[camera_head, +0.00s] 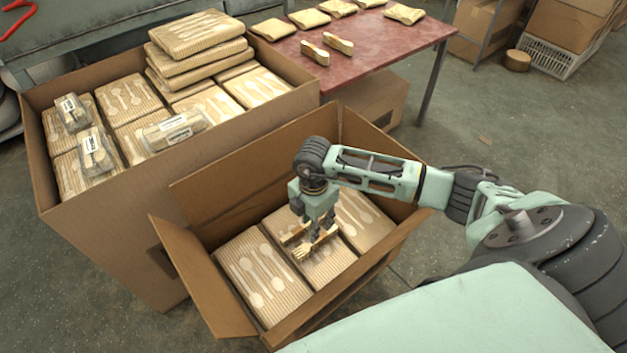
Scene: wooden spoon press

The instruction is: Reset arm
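My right arm reaches in from the right, and its gripper (318,232) points down into the smaller open cardboard box (232,298). Wooden cutlery bundles (316,247) lie right at the fingertips, on top of the packs in that box. The fingers are small and dark here, and I cannot tell whether they touch or grip a bundle. Ribbed packs of wooden spoons (262,275) fill the box bottom side by side, partly hidden by the gripper. My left gripper is not in view.
A larger cardboard box (105,235) stands at the left, filled with cutlery packs (195,35) and clear-wrapped bundles (95,152). A red table (375,50) behind carries several packs and wooden bundles (338,43). Flaps stand up around the smaller box.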

